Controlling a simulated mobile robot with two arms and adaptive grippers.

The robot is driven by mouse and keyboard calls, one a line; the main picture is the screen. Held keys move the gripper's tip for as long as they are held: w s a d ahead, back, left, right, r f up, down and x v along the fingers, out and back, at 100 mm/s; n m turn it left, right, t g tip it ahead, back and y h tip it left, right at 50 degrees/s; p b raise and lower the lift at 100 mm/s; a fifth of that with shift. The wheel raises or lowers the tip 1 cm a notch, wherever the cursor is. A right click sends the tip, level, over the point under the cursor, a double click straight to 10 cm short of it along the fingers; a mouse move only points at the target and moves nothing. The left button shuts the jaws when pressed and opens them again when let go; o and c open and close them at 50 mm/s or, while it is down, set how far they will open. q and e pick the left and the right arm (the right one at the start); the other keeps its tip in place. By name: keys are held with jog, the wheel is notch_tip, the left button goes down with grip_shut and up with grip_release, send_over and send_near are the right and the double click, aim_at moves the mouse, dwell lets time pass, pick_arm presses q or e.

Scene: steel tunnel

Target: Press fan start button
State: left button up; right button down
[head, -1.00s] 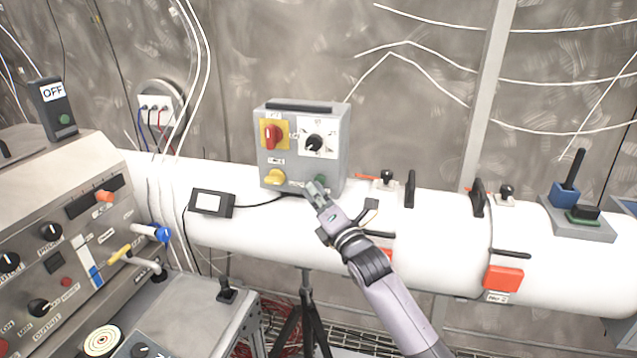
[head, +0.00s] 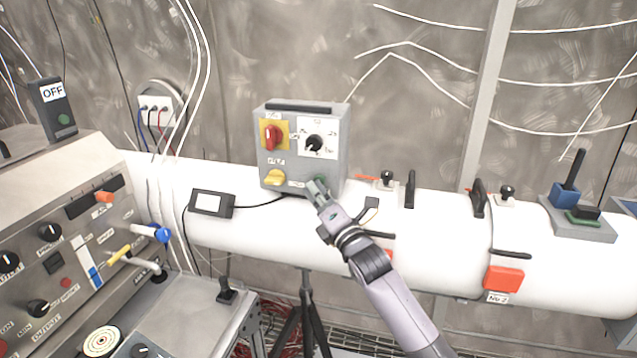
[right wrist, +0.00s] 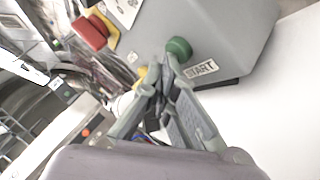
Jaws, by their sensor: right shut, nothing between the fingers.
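The grey control box (head: 303,148) stands on the white pipe, with a red knob on a yellow plate, a black dial on a white plate and a yellow knob on its front. My left gripper is not in view.
The white pipe (head: 450,235) runs across the scene, with black handles and red latches to the right. A small display box (head: 212,203) lies on it left of the control box. A sloped console (head: 60,250) with knobs stands at the left.

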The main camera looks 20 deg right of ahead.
jog(key=shift+s+a, duration=0.3)
jog(key=shift+s, duration=0.2)
jog(key=shift+a+p, duration=0.1)
jog(key=shift+p, duration=0.2)
jog(key=s+a, duration=0.1)
jog(key=s+a+p, duration=0.1)
jog(key=s, duration=0.1)
jog(key=s+a+p, duration=0.1)
jog(key=s, duration=0.1)
jog(key=shift+a, duration=0.1)
dwell(0.5)
